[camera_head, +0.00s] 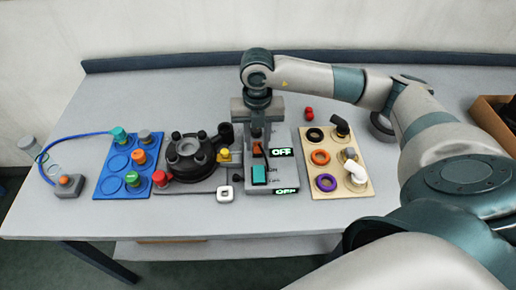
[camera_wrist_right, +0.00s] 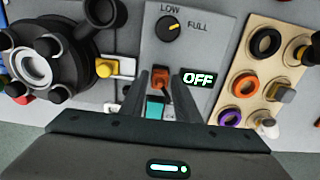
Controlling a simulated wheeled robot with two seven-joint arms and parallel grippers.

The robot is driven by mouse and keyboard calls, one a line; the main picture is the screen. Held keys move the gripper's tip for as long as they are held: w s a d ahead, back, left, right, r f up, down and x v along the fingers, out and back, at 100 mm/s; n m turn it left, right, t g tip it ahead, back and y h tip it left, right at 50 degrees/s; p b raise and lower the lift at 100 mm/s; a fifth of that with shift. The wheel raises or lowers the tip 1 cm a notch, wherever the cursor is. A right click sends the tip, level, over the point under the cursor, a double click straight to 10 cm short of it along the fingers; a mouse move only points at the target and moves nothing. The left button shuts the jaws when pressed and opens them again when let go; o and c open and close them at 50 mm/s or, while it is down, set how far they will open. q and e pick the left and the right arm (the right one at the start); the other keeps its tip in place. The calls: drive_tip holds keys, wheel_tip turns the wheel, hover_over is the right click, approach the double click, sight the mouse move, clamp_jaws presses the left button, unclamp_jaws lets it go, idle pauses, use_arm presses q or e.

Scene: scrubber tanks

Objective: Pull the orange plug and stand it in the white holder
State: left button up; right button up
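An orange-topped plug (camera_head: 138,156) stands on the blue board at the left. A small white square holder (camera_head: 224,192) with a dark centre lies on the table in front of the black round housing. My right gripper (camera_head: 257,132) is over the grey control panel, well to the right of both. In the right wrist view its two dark fingers (camera_wrist_right: 160,88) are apart. An orange-red piece (camera_wrist_right: 159,76) on the panel shows between them, with a teal switch (camera_wrist_right: 154,107) just below. I cannot tell whether the fingers touch the orange-red piece. My left gripper is out of view.
The blue board (camera_head: 113,184) also carries teal, grey and green pieces. A blue cable runs to a small grey box (camera_head: 69,187). A tan board (camera_head: 306,178) with rings and fittings lies right of the panel. Both panel displays (camera_head: 281,152) read OFF.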

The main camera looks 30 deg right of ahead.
sight(257, 144)
clamp_jaws()
drive_tip(key=shift+r, duration=0.15)
drive_tip(key=shift+r+p, duration=1.35)
drive_tip(key=shift+r, duration=1)
